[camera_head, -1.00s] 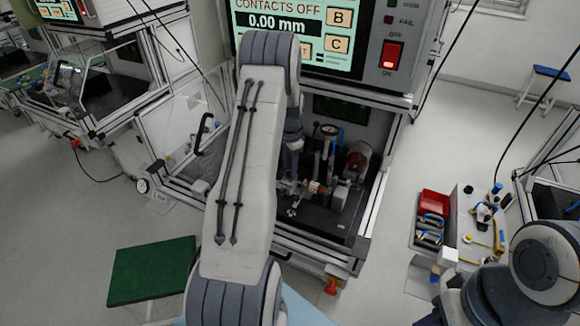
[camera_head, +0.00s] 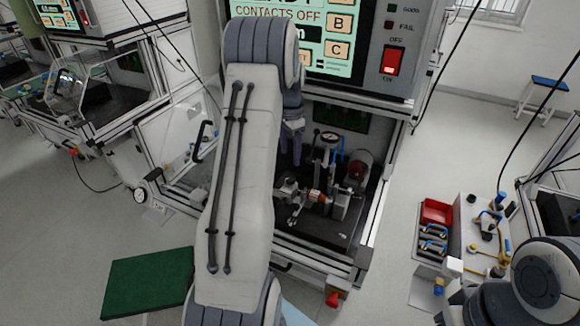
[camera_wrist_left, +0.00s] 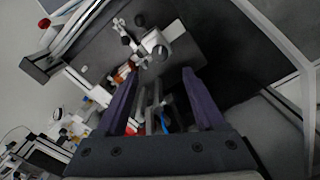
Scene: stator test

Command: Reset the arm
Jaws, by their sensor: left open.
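My left arm (camera_head: 240,180) reaches up the middle of the head view and bends into the open bay of the test machine. Its gripper (camera_head: 293,155) shows partly behind the arm; in the left wrist view the two purple fingers (camera_wrist_left: 160,74) are spread apart with nothing held. Past the fingers, a small copper-coloured stator (camera_head: 315,195) sits in the fixture on the dark plate; it also shows in the wrist view (camera_wrist_left: 123,72). The fingers appear apart from it. My right arm (camera_head: 535,275) shows only in part at the lower right; its gripper is out of view.
A dial gauge (camera_head: 330,138) stands in the bay. Bay frame posts (camera_head: 388,185) border it. A red bin (camera_head: 436,211), a side bench (camera_head: 470,235) and a green-topped stool (camera_head: 148,280) stand outside.

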